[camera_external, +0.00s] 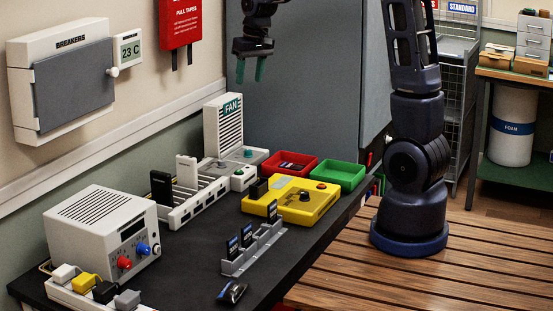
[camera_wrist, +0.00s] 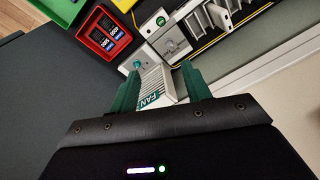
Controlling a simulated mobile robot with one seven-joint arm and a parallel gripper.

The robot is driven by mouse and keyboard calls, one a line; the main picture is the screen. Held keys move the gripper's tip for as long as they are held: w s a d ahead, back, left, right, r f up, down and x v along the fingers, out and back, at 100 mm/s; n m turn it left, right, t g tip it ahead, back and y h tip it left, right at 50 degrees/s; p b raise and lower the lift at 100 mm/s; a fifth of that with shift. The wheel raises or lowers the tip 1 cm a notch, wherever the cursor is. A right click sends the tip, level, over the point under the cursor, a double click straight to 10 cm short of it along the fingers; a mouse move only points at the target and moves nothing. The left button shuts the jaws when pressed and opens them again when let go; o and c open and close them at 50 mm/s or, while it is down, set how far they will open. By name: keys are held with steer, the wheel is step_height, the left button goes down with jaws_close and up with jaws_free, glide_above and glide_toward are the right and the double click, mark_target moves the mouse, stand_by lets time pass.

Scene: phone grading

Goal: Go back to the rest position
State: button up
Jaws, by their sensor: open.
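My gripper (camera_external: 251,70) hangs high above the back of the bench, over the fan unit, with its two green fingers apart and nothing between them. In the wrist view my gripper (camera_wrist: 160,88) shows both green fingers spread, with the white fan unit (camera_wrist: 158,84) beyond and below them. The fan unit (camera_external: 224,125) stands upright at the back of the bench in the external view.
The dark bench (camera_external: 190,248) holds a red tray (camera_external: 272,172) with items inside, an empty green tray (camera_external: 338,187), a yellow tester (camera_external: 290,214), a white rack (camera_external: 190,205), a grey phone holder (camera_external: 250,262) and a power supply (camera_external: 100,235). A breaker box (camera_external: 75,85) is on the wall.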

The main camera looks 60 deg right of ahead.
steer(key=s+a+r+n+t, duration=0.1)
steer(key=s+a+r, duration=0.35)
steer(key=s, duration=0.25)
steer(key=s+a+r+n, duration=0.2)
steer(key=s+a+r, duration=0.1)
steer(key=s+a, duration=0.3)
steer(key=s+a+n+t, duration=0.1)
steer(key=s+a, duration=0.2)
steer(key=s, duration=0.5)
steer(key=s+a+n, duration=0.1)
steer(key=s+a, duration=0.2)
steer(key=s, duration=0.5)
steer(key=shift+t, duration=0.4)
steer(key=shift+f, duration=0.1)
stand_by(0.8)
